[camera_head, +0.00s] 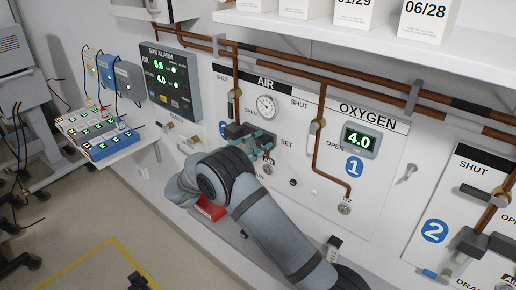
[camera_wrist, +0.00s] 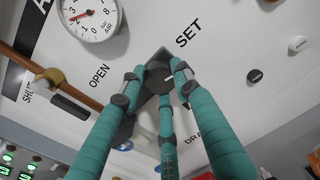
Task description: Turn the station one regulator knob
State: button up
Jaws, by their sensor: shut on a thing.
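The regulator knob (camera_wrist: 159,79) is a dark round knob on the white station one panel (camera_head: 300,118), beside the SET lettering. My gripper (camera_wrist: 155,90) has teal fingers with grey tips closed around the knob's rim in the wrist view. In the head view my gripper (camera_head: 252,142) reaches the panel just below the round air gauge (camera_head: 266,106), and its fingers hide the knob. The gauge also shows at the top left of the wrist view (camera_wrist: 88,16). A white mark shows on the knob's face.
Copper pipes (camera_head: 318,133) run along the wall and down the panel. The oxygen display (camera_head: 360,141) reads 4.0. The station two panel (camera_head: 440,200) is at right, the gas alarm box (camera_head: 170,80) at left. A white shelf (camera_head: 330,35) with boxes overhangs above.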

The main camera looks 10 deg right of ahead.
jog(key=shift+o, duration=0.2)
jog(key=m+b, duration=0.4)
jog(key=shift+f+b, duration=0.3)
jog(key=m+b, duration=0.4)
jog(key=shift+b, duration=0.35)
jog(key=shift+c, duration=0.2)
jog(key=m+b, duration=0.3)
jog(key=b, duration=0.1)
jog(key=shift+s+y, duration=0.1)
jog(key=shift+y, duration=0.2)
jog(key=m+b, duration=0.2)
jog(key=shift+r+b, duration=0.2)
jog(key=shift+b, duration=0.2)
jog(key=shift+r, duration=0.1)
jog(key=o, duration=1.2)
